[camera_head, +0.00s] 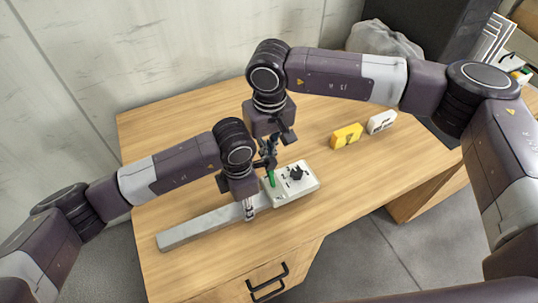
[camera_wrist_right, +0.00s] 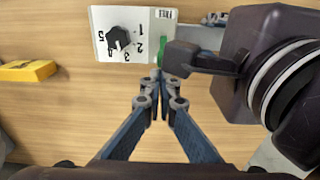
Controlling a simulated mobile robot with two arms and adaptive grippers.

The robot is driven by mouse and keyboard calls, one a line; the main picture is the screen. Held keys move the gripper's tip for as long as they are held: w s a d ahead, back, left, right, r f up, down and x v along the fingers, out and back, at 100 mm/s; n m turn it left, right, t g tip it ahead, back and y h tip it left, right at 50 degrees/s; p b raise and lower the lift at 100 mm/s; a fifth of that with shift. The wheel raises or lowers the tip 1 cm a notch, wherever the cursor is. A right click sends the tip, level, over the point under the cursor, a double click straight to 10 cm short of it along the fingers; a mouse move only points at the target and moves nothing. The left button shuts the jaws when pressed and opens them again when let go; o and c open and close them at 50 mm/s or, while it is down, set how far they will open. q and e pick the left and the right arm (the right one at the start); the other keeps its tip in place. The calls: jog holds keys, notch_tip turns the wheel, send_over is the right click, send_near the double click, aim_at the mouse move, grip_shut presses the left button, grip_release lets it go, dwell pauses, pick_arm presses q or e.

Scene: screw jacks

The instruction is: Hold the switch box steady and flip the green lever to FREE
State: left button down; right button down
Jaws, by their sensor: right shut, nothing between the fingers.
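The switch box (camera_head: 305,183) is a pale box on the desk with a black rotary knob (camera_head: 296,173) and a green lever (camera_head: 271,179) near its left end. In the right wrist view the box (camera_wrist_right: 105,47) shows its numbered knob (camera_wrist_right: 118,40), and the green lever (camera_wrist_right: 161,52) is at its right edge. My right gripper (camera_wrist_right: 158,78) is shut and empty, its tips close to the lever; contact cannot be told. My left gripper (camera_head: 250,212) is low at the box's left end; its grip is hidden.
A long grey bar (camera_head: 200,229) lies on the wooden desk (camera_head: 180,259), running left from the box. A yellow block (camera_head: 346,136) and a white block (camera_head: 381,122) stand behind and right of it. The desk's front right is clear.

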jog(key=w+a+r, duration=0.1)
jog(key=w+r, duration=0.2)
jog(key=r, duration=0.5)
jog(key=shift+w+a+r, duration=0.2)
jog(key=shift+a+r, duration=0.05)
jog(key=shift+r, duration=0.05)
jog(key=shift+w+a+f+g+h, duration=0.2)
jog(key=shift+w+f+g, duration=0.2)
jog(key=shift+f, duration=0.25)
jog(key=shift+w+a+f+g+h, duration=0.15)
jog(key=shift+w+f+g, duration=0.25)
jog(key=shift+f, duration=0.2)
